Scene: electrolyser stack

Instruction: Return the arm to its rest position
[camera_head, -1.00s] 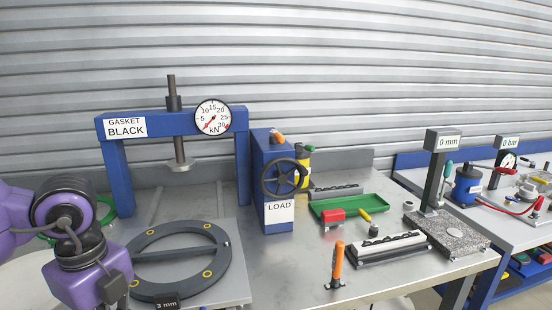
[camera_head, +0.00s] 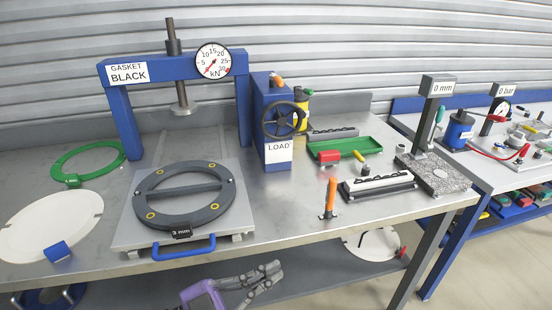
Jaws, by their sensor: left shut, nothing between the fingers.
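My left gripper (camera_head: 262,285) shows at the bottom centre of the head view, with purple and grey links behind it. It is in front of the bench and lower than the bench top, apart from everything on it. Its fingers are shut with nothing between them. My right gripper is not in view. The blue press (camera_head: 118,103) labelled GASKET BLACK stands on the bench. A dark ring (camera_head: 149,193) marked 3 mm lies on a sliding plate (camera_head: 126,233) with a blue handle (camera_head: 184,249).
A green ring (camera_head: 75,180) and a white disc (camera_head: 40,222) lie at the left. The blue LOAD unit (camera_head: 268,110), a green tray (camera_head: 372,149) and an orange-handled tool (camera_head: 331,195) stand right of the press. A lower shelf (camera_head: 310,278) runs under the bench (camera_head: 300,222).

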